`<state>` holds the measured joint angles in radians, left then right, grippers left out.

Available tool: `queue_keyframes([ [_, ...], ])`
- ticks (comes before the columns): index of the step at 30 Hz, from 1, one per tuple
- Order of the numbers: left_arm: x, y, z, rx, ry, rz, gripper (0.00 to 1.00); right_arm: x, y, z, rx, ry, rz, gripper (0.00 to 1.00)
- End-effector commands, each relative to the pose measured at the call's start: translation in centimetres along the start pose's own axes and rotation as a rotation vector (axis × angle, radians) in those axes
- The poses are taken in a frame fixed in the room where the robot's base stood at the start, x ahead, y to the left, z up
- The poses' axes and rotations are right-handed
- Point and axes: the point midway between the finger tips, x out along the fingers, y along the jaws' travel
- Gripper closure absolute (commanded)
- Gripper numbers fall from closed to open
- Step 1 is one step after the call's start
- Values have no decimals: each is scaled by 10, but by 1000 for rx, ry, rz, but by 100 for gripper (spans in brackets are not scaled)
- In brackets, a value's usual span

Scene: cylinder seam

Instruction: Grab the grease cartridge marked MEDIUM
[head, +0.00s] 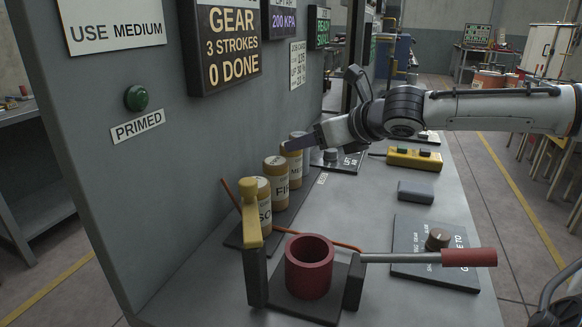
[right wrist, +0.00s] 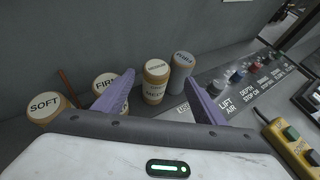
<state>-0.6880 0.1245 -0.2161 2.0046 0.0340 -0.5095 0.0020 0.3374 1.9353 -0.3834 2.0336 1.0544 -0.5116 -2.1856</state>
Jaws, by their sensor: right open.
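In the right wrist view the open fingers (right wrist: 160,78) spread on either side of the MEDIUM cartridge (right wrist: 156,82); contact is not visible. The FIRM cartridge (head: 276,185) and SOFT cartridge (head: 264,208) stand nearer in the row. A sign (head: 110,24) reads USE MEDIUM. My left gripper is not in view.
A grey-blue cylinder (right wrist: 182,68) stands just right of the MEDIUM cartridge in the wrist view. In front of the row are a red cup (head: 309,268) and a red-handled lever (head: 468,257). A yellow button box (head: 413,159) lies right.

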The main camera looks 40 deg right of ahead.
Motion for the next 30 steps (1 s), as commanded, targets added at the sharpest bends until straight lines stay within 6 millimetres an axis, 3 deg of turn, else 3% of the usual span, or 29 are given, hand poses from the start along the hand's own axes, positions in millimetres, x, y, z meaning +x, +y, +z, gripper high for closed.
queue_keyframes([
  [15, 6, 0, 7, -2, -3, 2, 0, 42, 5, -1, 1, 4, -4, 36],
  [29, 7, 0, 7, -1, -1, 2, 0, 48, 6, 2, 1, -1, 1, 36],
  [30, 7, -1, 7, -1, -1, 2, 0, 48, 6, 2, 1, -1, 1, 39],
])
